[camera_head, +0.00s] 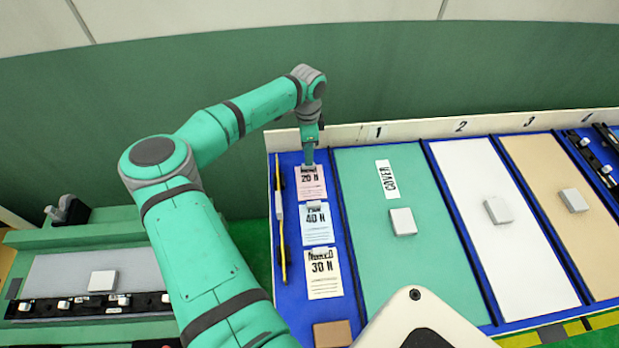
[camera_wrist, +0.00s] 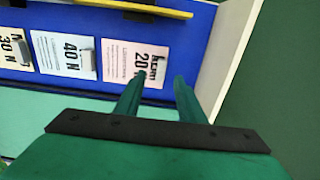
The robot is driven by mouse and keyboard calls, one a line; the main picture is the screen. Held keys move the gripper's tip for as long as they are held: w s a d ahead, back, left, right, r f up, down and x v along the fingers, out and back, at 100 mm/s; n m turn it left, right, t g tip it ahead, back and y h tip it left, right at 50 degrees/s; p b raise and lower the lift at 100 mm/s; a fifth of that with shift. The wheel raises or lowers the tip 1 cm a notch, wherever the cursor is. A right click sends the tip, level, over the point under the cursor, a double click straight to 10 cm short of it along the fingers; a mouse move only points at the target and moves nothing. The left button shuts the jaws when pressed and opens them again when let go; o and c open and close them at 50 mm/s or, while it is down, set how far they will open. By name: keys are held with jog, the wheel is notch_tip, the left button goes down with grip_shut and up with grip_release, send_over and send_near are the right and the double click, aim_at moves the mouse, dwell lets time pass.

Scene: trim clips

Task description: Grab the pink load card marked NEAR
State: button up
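The pink card (camera_head: 311,187), marked 20 N, lies at the top of a column of cards on the blue board. The small word above its number is too blurred to read. It also shows in the wrist view (camera_wrist: 122,62). My gripper (camera_head: 309,162) points down over the card's top edge. In the wrist view my gripper (camera_wrist: 157,80) has its two fingers apart, with the left fingertip overlapping the card's printed end. I see nothing held between the fingers. I cannot tell how high the fingertips are above the card.
Below it lie a pale blue 40 N card (camera_head: 318,234) and a cream 30 N card (camera_head: 322,275). A yellow pencil-like rod (camera_head: 281,240) lies left of the cards. A raised white wall (camera_head: 350,132) runs behind them. A green panel (camera_head: 400,270) with a white block is to the right.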

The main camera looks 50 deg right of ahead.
aim_at(310, 180)
jog(key=shift+d+f, duration=0.2)
jog(key=shift+f, duration=2.45)
grip_shut()
